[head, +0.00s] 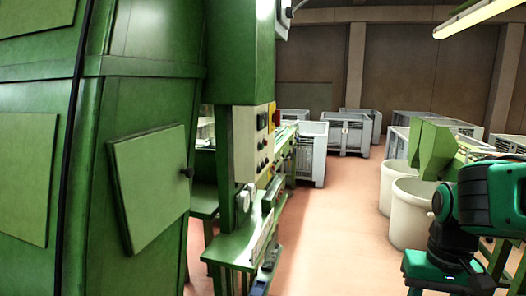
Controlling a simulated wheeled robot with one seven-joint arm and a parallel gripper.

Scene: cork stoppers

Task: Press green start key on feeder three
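A beige control panel (250,144) faces the aisle on the side of a green machine (240,50) left of the middle. It carries several small dark and coloured knobs or buttons (263,143), too small to tell apart. A yellow plate with red (271,115) sits at its upper right edge. I cannot make out a green start key or any feeder number. My gripper is not in view.
A large green cabinet (150,180) with a knobbed door fills the left. A green bench (236,250) juts out below the panel. The reddish floor aisle (330,235) is clear in the middle. Grey crates (348,130) stand behind; pale round bins (411,210) stand at right.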

